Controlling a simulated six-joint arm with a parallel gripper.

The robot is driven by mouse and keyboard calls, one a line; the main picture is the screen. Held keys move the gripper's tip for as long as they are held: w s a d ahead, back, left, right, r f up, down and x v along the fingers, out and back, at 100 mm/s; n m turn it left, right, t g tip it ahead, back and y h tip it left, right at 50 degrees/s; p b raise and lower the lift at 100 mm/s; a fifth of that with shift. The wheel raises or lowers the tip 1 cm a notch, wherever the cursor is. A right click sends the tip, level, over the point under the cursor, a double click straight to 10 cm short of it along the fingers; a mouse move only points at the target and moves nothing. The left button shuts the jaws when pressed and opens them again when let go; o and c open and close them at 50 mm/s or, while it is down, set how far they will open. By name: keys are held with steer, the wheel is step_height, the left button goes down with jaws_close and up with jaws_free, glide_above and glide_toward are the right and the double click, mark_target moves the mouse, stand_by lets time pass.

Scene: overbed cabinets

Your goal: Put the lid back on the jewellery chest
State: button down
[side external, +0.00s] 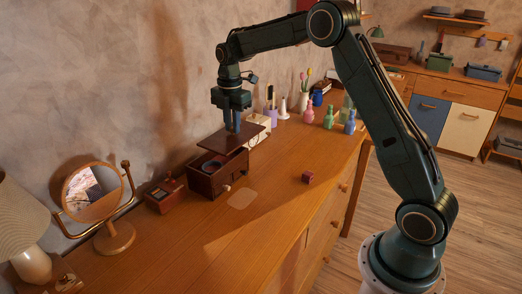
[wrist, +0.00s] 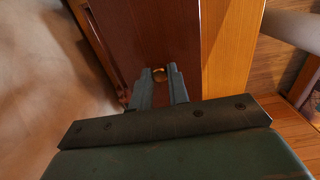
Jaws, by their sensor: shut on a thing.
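My gripper (side external: 234,130) points down and is shut on the small gold knob (wrist: 159,75) of the dark brown lid (side external: 222,139). The lid also fills the middle of the wrist view (wrist: 150,35). It is held roughly level above the jewellery chest (side external: 206,184), with a gap between them, and looks offset toward the back right. The chest is a dark wooden box on the dresser top, open at the top. A dark round item (side external: 210,166) shows inside; the rest of the inside is partly hidden by the lid.
A small wooden box (side external: 166,196) and a round mirror (side external: 93,190) stand left of the chest. A pale flat patch (side external: 242,199) and a dark red cube (side external: 307,177) lie to the right. Coloured bottles (side external: 329,117) and a tulip vase (side external: 304,101) stand behind. The front dresser top is clear.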

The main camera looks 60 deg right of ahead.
steer(key=w+f, duration=0.2)
steer(key=w, duration=0.5)
steer(key=shift+f, duration=0.3)
steer(key=shift+w, duration=0.1)
steer(key=shift+f, duration=0.15)
steer(key=shift+f, duration=3.05)
steer(key=shift+f, duration=0.2)
steer(key=c, duration=0.8)
jaws_free()
steer(key=shift+r, duration=0.15)
